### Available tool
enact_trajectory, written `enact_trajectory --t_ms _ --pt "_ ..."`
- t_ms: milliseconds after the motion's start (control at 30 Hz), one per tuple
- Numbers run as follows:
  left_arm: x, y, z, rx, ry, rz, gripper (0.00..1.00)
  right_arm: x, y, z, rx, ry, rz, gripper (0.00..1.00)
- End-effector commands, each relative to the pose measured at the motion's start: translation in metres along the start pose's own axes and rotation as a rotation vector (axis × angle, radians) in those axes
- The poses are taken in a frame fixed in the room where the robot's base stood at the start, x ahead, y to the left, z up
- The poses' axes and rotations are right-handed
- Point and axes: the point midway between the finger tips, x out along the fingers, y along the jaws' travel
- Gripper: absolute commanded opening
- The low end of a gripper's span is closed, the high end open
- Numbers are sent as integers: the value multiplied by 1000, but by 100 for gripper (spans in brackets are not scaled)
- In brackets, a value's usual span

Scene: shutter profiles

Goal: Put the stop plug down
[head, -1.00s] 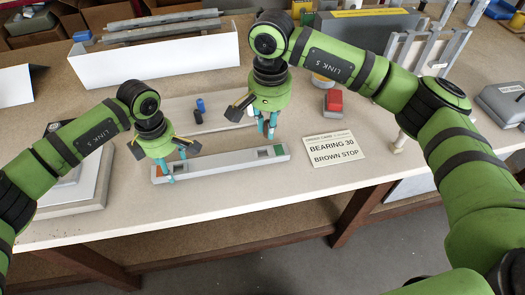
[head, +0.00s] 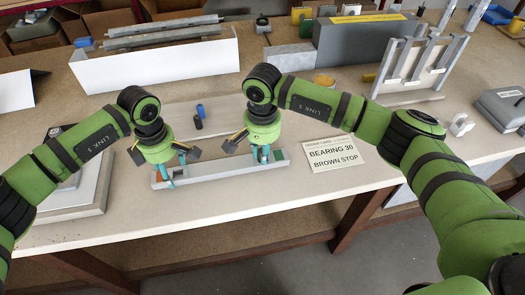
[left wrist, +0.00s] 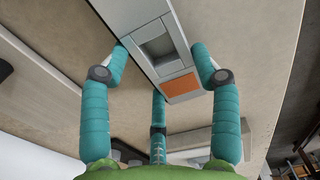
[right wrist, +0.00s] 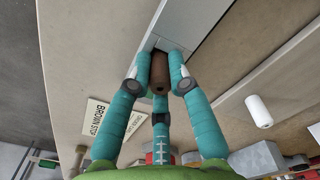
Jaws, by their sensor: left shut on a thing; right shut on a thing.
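The grey shutter profile (head: 215,168) lies along the front of the bench. My left gripper (head: 176,173) is shut on it near its left end, and in the left wrist view its fingers straddle the profile (left wrist: 133,15) beside an open pocket (left wrist: 157,45) and an orange patch (left wrist: 180,86). My right gripper (head: 261,156) is at the profile's right part, shut on the brown stop plug (right wrist: 160,72). In the right wrist view the plug's far end is at the profile, where a pocket edge shows between the fingertips. I cannot tell how deep it sits.
An order card (head: 333,153) reading "BEARING 30, BROWN STOP" lies right of the profile. A blue plug (head: 200,110) and a black one (head: 197,122) stand behind it. A white cylinder (right wrist: 259,110) shows in the right wrist view. A white box (head: 150,62) stands farther back.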

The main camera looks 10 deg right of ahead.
Motion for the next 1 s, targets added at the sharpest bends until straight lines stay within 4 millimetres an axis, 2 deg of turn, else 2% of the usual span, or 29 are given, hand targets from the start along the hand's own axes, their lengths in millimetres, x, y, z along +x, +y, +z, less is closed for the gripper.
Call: enact_trajectory --t_ms 600,633,667,700,1000 --pt "-1 -1 1 12 -1 -2 16 20 2 1 7 -2 8 0" --pt "-1 -1 1 12 -1 -2 16 20 3 1 7 -2 9 24" --pt "-2 -1 1 13 -2 -2 17 20 3 1 7 -1 9 36" --pt "-2 -1 2 13 -2 -2 17 20 2 1 7 -2 8 44" --pt "-2 0 2 14 -3 1 17 20 2 2 5 -6 9 44"
